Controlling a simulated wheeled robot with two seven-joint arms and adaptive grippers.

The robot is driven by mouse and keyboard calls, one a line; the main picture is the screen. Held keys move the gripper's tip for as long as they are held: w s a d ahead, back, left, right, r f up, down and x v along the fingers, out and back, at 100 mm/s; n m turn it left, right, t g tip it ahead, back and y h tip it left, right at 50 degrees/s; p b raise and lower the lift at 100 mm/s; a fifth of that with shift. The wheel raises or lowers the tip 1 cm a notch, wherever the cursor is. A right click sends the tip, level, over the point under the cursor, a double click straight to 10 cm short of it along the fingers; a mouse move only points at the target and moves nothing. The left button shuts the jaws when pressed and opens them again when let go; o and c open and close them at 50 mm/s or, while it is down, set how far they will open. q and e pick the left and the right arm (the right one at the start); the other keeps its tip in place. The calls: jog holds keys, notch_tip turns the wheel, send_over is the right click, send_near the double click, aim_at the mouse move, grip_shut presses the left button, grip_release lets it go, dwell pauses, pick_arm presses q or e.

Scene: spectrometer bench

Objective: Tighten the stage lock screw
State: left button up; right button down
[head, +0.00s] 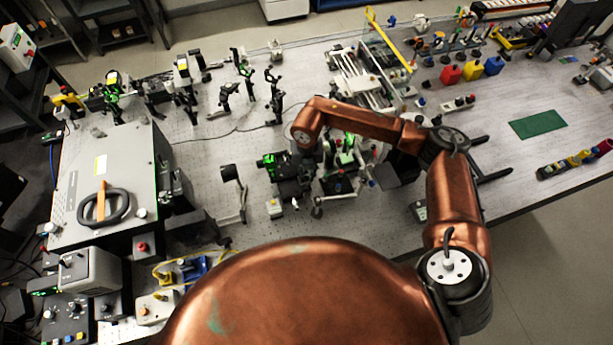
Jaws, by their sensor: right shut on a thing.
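The optical stage (341,178), a cluster of dark mounts and small parts with green light on it, stands on the bench near the middle of the head view. My right arm reaches over it from the right, its wrist bent down at the stage's left side. My right gripper (292,186) is dark and hard to tell from the black parts around it. It is low at the stage and shut on a small part there, which I take to be the stage lock screw. The screw and the fingertips cannot be made out clearly. My left gripper is not in view.
A grey instrument box (128,165) with a black handle stands at left. Several optic mounts (228,95) stand behind the stage. A clear-walled unit (360,75) and coloured bottles (472,69) are at the back.

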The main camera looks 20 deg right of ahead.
aim_at(307, 177)
jog(key=m, duration=0.3)
jog(key=shift+b, duration=0.4)
jog(key=m, duration=0.3)
jog(key=shift+m+b, duration=0.3)
jog(key=m, duration=0.5)
jog(key=shift+m, duration=0.3)
jog(key=c, duration=2)
grip_release()
jog(key=shift+o, duration=0.2)
jog(key=shift+r, duration=0.15)
notch_tip(307, 177, up, 12)
